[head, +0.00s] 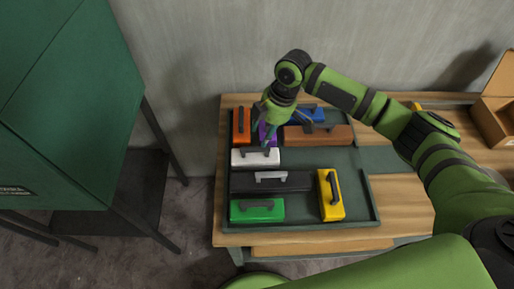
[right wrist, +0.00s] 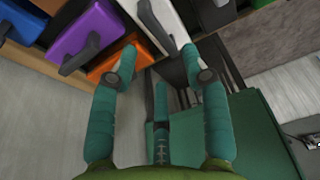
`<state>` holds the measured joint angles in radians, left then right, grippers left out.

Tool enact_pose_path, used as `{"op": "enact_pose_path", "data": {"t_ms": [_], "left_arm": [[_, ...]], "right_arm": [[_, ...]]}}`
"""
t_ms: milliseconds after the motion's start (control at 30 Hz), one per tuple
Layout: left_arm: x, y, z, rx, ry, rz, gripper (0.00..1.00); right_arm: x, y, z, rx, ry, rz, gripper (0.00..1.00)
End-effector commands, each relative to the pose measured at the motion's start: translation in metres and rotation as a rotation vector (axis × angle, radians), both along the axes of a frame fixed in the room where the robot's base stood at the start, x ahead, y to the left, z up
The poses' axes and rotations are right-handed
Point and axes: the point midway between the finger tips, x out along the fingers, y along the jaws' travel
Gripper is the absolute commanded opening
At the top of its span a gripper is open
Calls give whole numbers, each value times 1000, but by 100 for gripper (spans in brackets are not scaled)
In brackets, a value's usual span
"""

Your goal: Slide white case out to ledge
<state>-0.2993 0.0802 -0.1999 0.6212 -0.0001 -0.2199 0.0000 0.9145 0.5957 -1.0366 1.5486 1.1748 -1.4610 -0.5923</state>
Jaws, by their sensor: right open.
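The white case (head: 252,158) lies flat in the dark tray (head: 372,211), at its left side, with a dark handle on top. In the right wrist view, the white case (right wrist: 171,24) shows at the top, with its dark handle between the spread fingertips. My right gripper (head: 268,138) is open, pointing down over the white and purple cases; contact cannot be told. In the right wrist view, its teal fingers (right wrist: 160,66) are apart and hold nothing. A pale wooden ledge (head: 322,248) shows below the table's front edge. My left gripper is not in view.
Around the white case in the tray are an orange case (head: 241,127), a purple case (head: 265,131), a blue case (head: 305,115), a brown case (head: 325,135), a black case (head: 294,183), a green case (head: 258,212) and a yellow case (head: 326,204). Bare tray floor shows at right.

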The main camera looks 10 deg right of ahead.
Motion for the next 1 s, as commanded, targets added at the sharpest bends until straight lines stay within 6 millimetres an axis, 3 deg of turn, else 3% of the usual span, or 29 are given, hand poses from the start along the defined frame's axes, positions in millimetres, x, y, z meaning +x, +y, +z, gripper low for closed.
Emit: {"op": "enact_pose_path", "data": {"t_ms": [200,400,867,900,1000], "left_arm": [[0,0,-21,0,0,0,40],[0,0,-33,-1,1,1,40],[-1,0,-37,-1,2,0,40],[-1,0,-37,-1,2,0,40],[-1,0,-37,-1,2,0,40]], "right_arm": [[2,13,-39,0,2,0,47],[4,19,-63,1,1,0,47],[5,22,-73,0,0,-1,47],[5,22,-73,0,0,-1,43],[5,22,-73,0,0,-1,3]]}}
